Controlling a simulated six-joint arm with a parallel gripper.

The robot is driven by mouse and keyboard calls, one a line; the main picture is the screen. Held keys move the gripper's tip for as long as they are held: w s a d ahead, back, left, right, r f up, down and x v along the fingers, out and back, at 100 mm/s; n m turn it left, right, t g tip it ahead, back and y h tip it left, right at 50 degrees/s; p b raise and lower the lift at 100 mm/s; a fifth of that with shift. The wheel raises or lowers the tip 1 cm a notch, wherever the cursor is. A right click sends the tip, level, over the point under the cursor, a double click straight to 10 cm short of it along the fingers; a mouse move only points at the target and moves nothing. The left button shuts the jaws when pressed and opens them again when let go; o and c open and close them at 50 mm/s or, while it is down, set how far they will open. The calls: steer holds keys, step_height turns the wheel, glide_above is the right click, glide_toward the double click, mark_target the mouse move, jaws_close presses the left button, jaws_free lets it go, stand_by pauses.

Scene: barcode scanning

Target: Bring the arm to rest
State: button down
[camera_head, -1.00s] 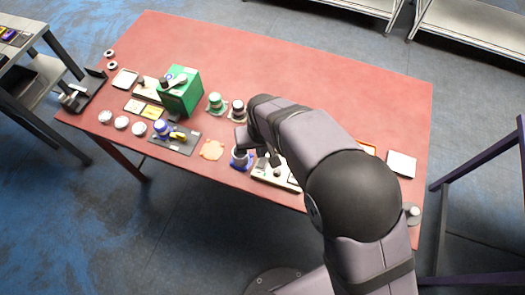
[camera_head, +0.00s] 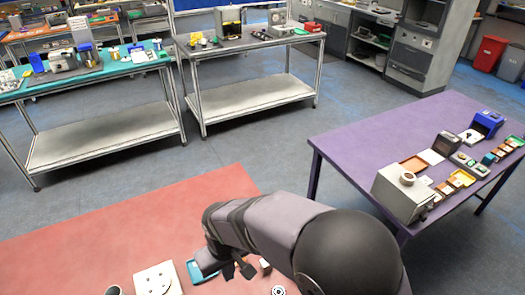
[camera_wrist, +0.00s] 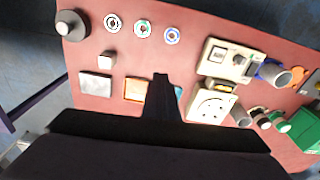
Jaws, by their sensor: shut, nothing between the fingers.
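My gripper (camera_wrist: 163,80) is shut and empty, its dark fingers pointing down over the red table (camera_wrist: 190,45) in the wrist view. In the head view my gripper (camera_head: 242,270) shows small and dark beside my wrist, above the same red table (camera_head: 110,225). I cannot tell its exact height, but nothing appears held. My arm reaches in from the lower right of the head view.
A blue tray (camera_head: 196,272) is beside my wrist. A purple table (camera_head: 360,145) stands right.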

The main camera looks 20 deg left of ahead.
steer(key=w+d+r+m, duration=0.2)
steer(key=d+m, duration=0.1)
steer(key=d, duration=0.8)
steer(key=w+d+r+m, duration=0.1)
steer(key=w+d+m, duration=0.15)
steer(key=d, duration=0.75)
steer(key=s+d+m, duration=0.2)
steer(key=s+d, duration=0.2)
steer(key=d, duration=0.3)
steer(key=s+d+m, duration=0.2)
steer(key=s+d, duration=0.1)
steer(key=d, duration=0.4)
step_height(320, 180, down, 25)
steer(key=b, duration=2.5)
steer(key=shift+g+h+b, duration=0.4)
steer(key=shift+d, duration=0.1)
